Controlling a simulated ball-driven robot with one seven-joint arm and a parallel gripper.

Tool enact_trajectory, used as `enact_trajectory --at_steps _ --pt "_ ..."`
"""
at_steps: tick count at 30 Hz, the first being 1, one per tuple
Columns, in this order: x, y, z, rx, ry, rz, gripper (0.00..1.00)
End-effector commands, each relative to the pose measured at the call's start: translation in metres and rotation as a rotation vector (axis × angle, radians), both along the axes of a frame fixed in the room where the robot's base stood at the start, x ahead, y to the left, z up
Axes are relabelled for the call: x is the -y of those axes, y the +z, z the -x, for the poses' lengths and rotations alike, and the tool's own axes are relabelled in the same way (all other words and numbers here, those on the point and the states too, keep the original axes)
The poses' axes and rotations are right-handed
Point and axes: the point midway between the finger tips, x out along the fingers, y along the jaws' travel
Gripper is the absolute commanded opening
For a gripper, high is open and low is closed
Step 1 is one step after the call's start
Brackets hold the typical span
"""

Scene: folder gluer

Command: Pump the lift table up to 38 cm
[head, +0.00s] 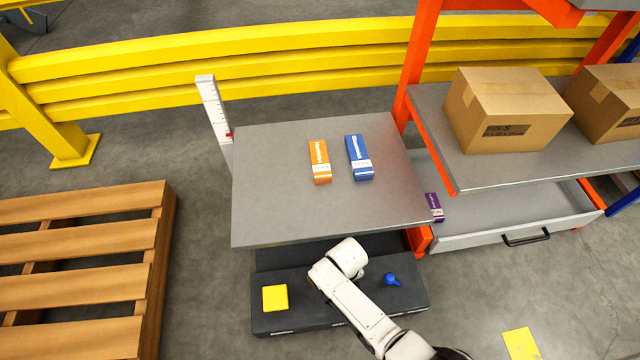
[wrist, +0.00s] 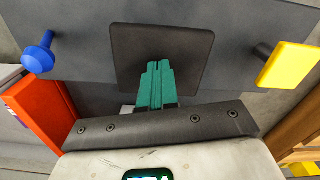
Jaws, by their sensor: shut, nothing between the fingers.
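The lift table has a grey top (head: 275,205) above a dark base (head: 310,315). A white upright scale (head: 213,108) with a red mark stands at its back left corner; its figures are too small to read. A yellow pad (head: 275,298) and a blue knob (head: 391,280) are on the base; the yellow pad (wrist: 288,65) and blue knob (wrist: 38,54) flank a dark square plate (wrist: 190,50) in the wrist view. My gripper (wrist: 158,66) is shut and empty, its teal fingers in front of that plate; contact cannot be told. My arm hides the fingers in the head view.
An orange box (head: 319,160) and a blue box (head: 359,157) lie on the table top. An orange-framed rack with a grey shelf (head: 450,165) and cartons (head: 505,105) stands right. A wooden pallet (head: 75,255) is left, a yellow barrier (head: 250,60) behind.

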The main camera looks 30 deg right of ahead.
Motion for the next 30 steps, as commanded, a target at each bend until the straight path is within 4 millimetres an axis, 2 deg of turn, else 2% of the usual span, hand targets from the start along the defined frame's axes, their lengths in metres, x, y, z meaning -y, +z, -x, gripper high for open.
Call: enact_trajectory --at_steps 1,27,30 --pt "0.000 -0.008 0.000 0.000 0.000 -0.001 0.00" --pt "0.000 -0.063 0.000 0.002 0.000 -0.002 0.00" --pt "0.000 -0.060 0.000 0.003 0.000 -0.002 0.00"
